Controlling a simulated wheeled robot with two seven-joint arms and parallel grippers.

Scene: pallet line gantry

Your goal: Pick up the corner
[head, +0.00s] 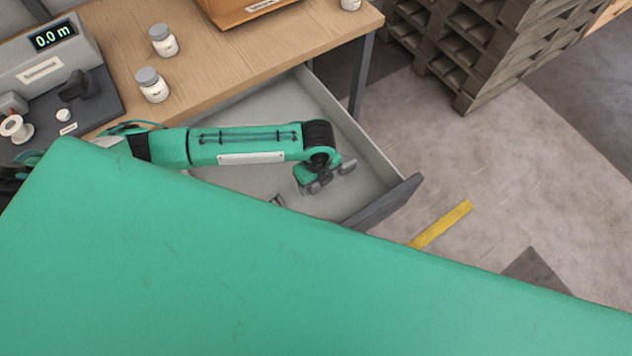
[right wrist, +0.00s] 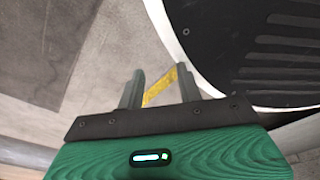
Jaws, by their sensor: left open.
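A small grey metal piece (head: 277,200), which looks like the corner, lies in the open drawer (head: 345,130). Its lower part is hidden behind a large green part of mine in the foreground. My left gripper (head: 332,177) is over the drawer, to the right of the small piece and apart from it. Its fingers are spread, and I see nothing between them. My right gripper (right wrist: 160,72) shows only in the right wrist view, with its two fingers apart and only floor seen between them.
The wooden table (head: 230,65) holds white jars (head: 152,86), a grey device with a display (head: 53,36) and an orange-brown box (head: 235,8). Stacked pallets (head: 480,45) stand at the upper right. A yellow stripe (head: 442,224) marks open floor right of the drawer.

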